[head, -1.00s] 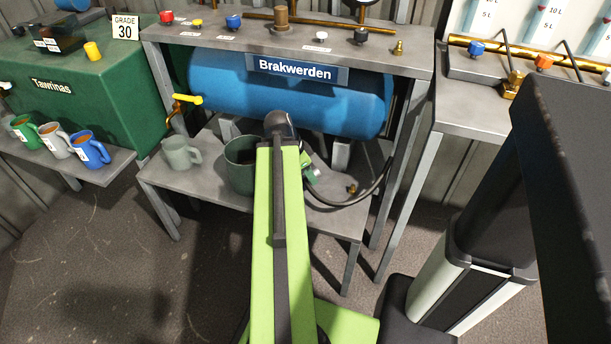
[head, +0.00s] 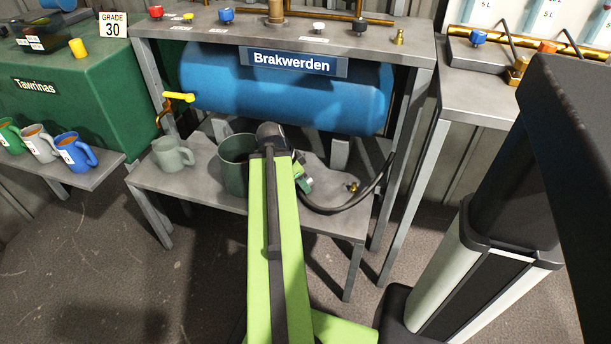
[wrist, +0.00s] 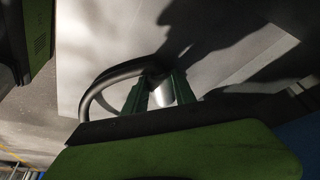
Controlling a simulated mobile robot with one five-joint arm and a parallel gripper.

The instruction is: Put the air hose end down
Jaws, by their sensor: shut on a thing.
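My gripper (wrist: 158,88) is shut on the end of the air hose (wrist: 163,96), a grey cylindrical piece between two green fingers in the wrist view. The black hose (wrist: 101,88) curves away to the left there, over a pale grey surface. In the head view the hose (head: 345,206) loops over the right part of the lower shelf (head: 335,224) and up at its right side. My gripper (head: 303,181) is partly hidden by my arm in that view. I cannot tell whether the hose end touches the shelf.
A dark green pot (head: 234,168) and a grey-green mug (head: 171,155) stand left of my arm on the lower shelf. A small brass fitting (head: 352,187) stands right of my gripper. The blue tank (head: 285,97) hangs above. Bare shelf shows around the fitting.

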